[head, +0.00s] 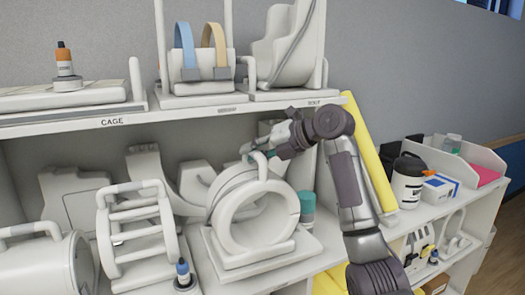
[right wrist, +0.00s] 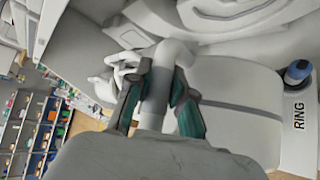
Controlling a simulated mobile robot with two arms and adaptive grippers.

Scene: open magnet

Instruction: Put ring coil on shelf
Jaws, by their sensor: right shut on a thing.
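The ring coil (head: 250,215) is a thick white ring with a handle on top. It stands upright on a white base plate (head: 270,263) on the lower shelf (head: 315,255). My right gripper (head: 252,153) reaches in from the right and is shut on the coil's handle. In the right wrist view the green-padded fingers (right wrist: 165,105) close around the white handle tube (right wrist: 157,88). A plate edge there carries the label RING (right wrist: 299,117). Whether the coil touches its base or is slightly raised I cannot tell. My left gripper is not in view.
A cage-like white coil (head: 135,225) and a white cylinder (head: 45,265) stand left of the ring coil. The upper shelf (head: 120,122) passes closely above my right gripper. A teal-capped jar (head: 307,205) stands just right of the ring. A side shelf (head: 435,215) holds small containers.

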